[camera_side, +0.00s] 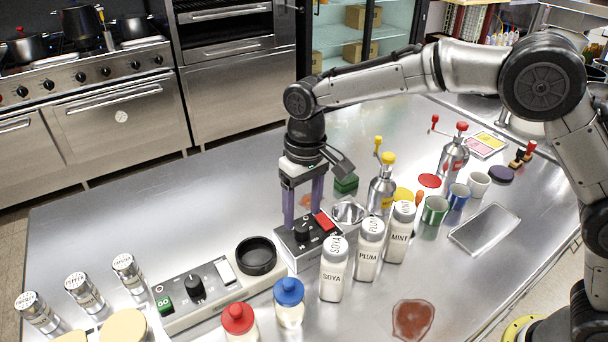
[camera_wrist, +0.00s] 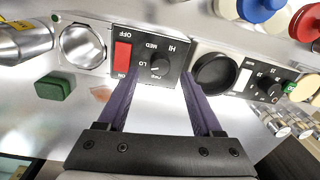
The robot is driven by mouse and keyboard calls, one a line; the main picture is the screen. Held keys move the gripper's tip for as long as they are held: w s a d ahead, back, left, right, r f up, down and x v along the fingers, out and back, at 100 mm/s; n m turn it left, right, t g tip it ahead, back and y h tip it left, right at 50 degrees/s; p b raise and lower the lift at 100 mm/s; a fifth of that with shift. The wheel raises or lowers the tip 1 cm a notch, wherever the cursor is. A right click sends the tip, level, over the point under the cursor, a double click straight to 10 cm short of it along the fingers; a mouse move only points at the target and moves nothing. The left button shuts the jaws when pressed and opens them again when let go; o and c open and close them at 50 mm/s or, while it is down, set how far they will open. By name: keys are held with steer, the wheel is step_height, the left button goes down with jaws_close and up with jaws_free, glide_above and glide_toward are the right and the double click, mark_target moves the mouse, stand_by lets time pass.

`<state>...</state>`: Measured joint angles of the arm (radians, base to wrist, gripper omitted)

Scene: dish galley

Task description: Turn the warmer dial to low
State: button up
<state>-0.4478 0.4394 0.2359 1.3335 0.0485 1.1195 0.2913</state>
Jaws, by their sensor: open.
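The warmer is a dark-faced box (camera_side: 290,246) with a metal bowl (camera_side: 348,213) at one end. Its black dial (camera_wrist: 160,64) shows in the wrist view among the labels HI, MED and LO; which label it points at is too small to tell. The same dial (camera_side: 302,231) shows in the side view. A red switch (camera_wrist: 122,56) marked OFF and ON sits beside it. My gripper (camera_side: 303,214) points down over the dial, its purple fingers open. In the wrist view the fingertips of my gripper (camera_wrist: 159,78) are spread to either side of the dial; contact cannot be told.
A second, pale unit (camera_side: 213,288) with a black knob, green switch and black cup stands left of the warmer. White shakers (camera_side: 335,270) stand close in front at right. A green block (camera_side: 346,184) lies behind. Blue-lidded (camera_side: 289,300) and red-lidded jars (camera_side: 239,322) stand in front.

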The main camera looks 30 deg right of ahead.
mark_target(305, 225)
step_height(305, 225, up, 10)
steer(key=shift+d, duration=0.25)
steer(key=s+d+r+m+t, duration=0.1)
steer(key=s+d+r, duration=0.1)
steer(key=d+r, duration=0.5)
steer(key=s+d+r+m+t, duration=0.2)
steer(key=s+d+r, duration=0.3)
steer(key=s+d, duration=0.5)
steer(key=s+d+f+n+t, duration=0.1)
steer(key=s+d+f, duration=0.3)
steer(key=s+f, duration=0.8)
steer(key=s+t, duration=0.1)
steer(key=s, duration=0.2)
steer(key=shift+s+d+f+t+h, duration=0.25)
steer(key=shift+s+d+t+h, duration=0.05)
steer(key=shift+s+d, duration=0.1)
